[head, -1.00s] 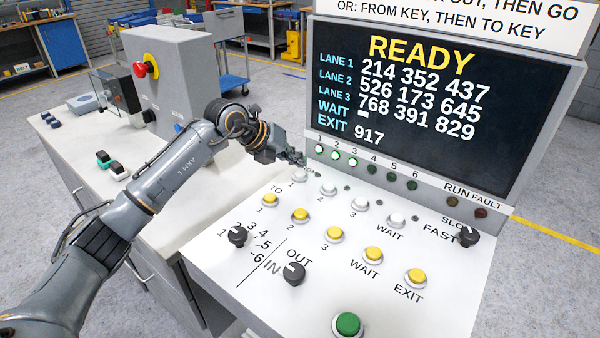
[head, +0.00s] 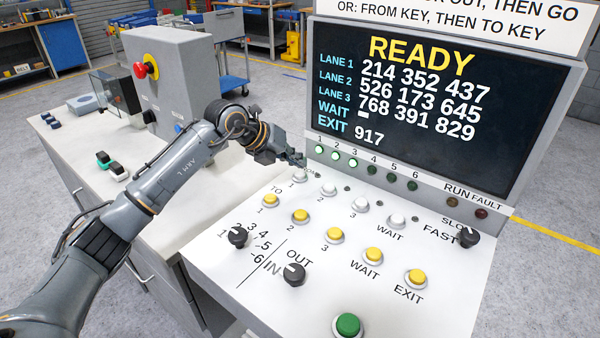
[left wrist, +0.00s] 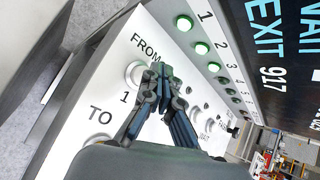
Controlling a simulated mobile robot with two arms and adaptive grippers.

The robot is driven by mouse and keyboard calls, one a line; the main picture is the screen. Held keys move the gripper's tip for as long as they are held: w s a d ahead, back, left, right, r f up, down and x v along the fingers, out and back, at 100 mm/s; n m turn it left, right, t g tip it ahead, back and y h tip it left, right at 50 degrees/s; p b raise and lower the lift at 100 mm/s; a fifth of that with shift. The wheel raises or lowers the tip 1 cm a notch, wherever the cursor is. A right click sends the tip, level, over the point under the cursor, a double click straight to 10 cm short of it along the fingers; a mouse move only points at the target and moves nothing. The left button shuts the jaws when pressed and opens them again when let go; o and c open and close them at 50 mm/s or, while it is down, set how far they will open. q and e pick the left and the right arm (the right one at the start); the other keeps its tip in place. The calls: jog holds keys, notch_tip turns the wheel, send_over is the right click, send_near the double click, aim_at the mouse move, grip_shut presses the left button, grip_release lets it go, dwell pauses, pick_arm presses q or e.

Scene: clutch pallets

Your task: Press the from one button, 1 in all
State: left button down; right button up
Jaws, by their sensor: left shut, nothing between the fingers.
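The from one button (head: 299,177) is the white round button at the left end of the upper row on the sloped panel. In the left wrist view it is the pale button (left wrist: 136,73) between the word FROM and the figure 1. My left gripper (head: 299,160) is shut and empty, its tips just above and behind this button in the head view. In the left wrist view the closed fingertips (left wrist: 161,70) are beside the button, covering part of the row beyond. I cannot tell whether they touch the panel. My right gripper is not in view.
Yellow buttons (head: 300,215), a green button (head: 348,324) and black knobs (head: 294,273) share the panel. The screen (head: 430,105) behind reads READY; lamps 1 to 3 below it glow green. A grey box with a red knob (head: 139,70) stands on the left bench.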

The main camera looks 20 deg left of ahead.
aim_at(297, 173)
pick_arm(q)
jog(key=shift+f, duration=0.4)
jog(key=shift+f+b, duration=0.55)
dwell(0.5)
jog(key=shift+r, duration=0.1)
jog(key=shift+r+p, duration=0.65)
jog(key=shift+r, duration=0.2)
jog(key=shift+r+p, duration=1.7)
jog(key=shift+r, duration=0.8)
